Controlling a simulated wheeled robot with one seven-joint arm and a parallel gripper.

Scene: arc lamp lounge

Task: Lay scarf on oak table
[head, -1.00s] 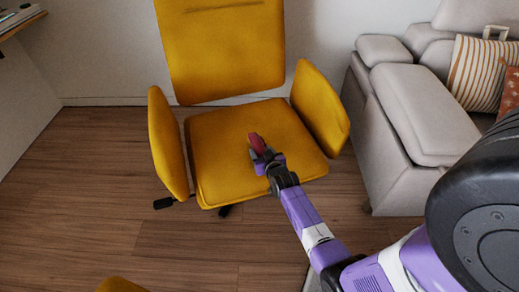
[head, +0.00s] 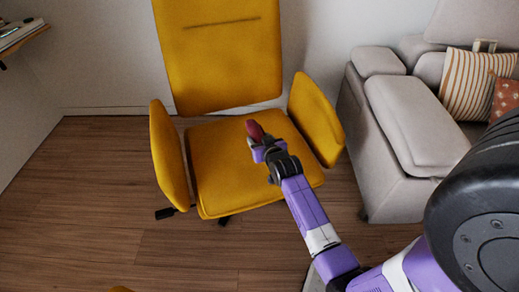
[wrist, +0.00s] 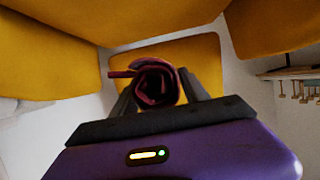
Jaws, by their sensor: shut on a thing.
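The scarf (head: 255,130) is a small dark red roll. My gripper (head: 262,146) is shut on it, and in the head view it shows over the yellow chair's seat. In the wrist view the scarf (wrist: 156,82) shows its coiled end between the two dark fingers, with a loose flap to the left. It looks held above the seat, though the gap is hard to judge. I cannot make out the oak table for certain in either view.
The yellow chair (head: 225,185) with raised side arms stands ahead. A grey sofa (head: 405,125) with a striped cushion (head: 473,86) is at the right. A wooden ledge (head: 22,40) bearing flat items is at the upper left. The wooden floor (head: 90,215) at the left is clear.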

